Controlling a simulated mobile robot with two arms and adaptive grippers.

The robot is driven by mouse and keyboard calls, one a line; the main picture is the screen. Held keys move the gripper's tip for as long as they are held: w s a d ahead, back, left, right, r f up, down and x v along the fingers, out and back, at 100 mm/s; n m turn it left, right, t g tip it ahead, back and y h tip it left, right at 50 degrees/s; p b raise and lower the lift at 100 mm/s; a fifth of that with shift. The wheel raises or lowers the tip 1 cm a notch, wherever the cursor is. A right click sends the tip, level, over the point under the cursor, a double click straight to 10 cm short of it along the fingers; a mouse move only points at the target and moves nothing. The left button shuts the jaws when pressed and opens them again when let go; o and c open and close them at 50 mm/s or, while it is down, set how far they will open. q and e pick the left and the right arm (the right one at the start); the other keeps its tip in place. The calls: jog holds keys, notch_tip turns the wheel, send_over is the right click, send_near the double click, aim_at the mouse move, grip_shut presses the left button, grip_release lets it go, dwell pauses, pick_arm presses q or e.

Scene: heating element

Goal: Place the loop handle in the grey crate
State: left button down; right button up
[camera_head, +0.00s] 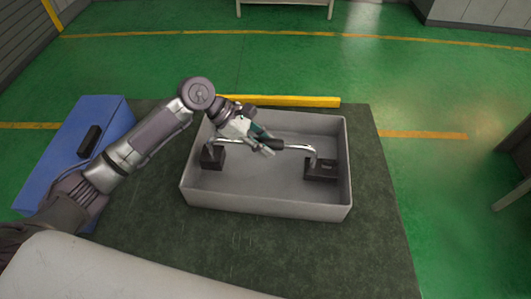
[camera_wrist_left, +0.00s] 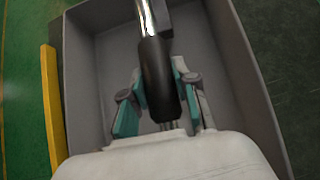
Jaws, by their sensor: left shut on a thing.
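The loop handle is a bent shiny metal bar with a dark grip (camera_head: 291,145) and dark end blocks (camera_head: 320,168). It lies across the grey crate (camera_head: 265,206) within its walls; I cannot tell whether the blocks touch the floor. My left gripper (camera_head: 268,147) reaches in over the far left wall and is shut on the dark middle grip. In the left wrist view the dark grip (camera_wrist_left: 157,70) runs between the teal finger pads, with the grey crate (camera_wrist_left: 82,75) around it. The gripper hides part of the bar. My right gripper is not in view.
The crate stands on a dark green table top (camera_head: 375,235). A yellow bar (camera_head: 290,101) lies behind the crate. A blue box (camera_head: 100,120) with a black handle is at the left. The table's right side is clear.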

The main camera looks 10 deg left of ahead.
pick_arm(q)
jog(key=shift+f, duration=1.9)
jog(key=c, duration=0.9)
grip_release()
jog(key=shift+f, duration=0.2)
jog(key=v, duration=1.2)
jog(key=shift+r+b, duration=0.15)
jog(key=shift+b, duration=0.2)
jog(key=shift+s, duration=0.1)
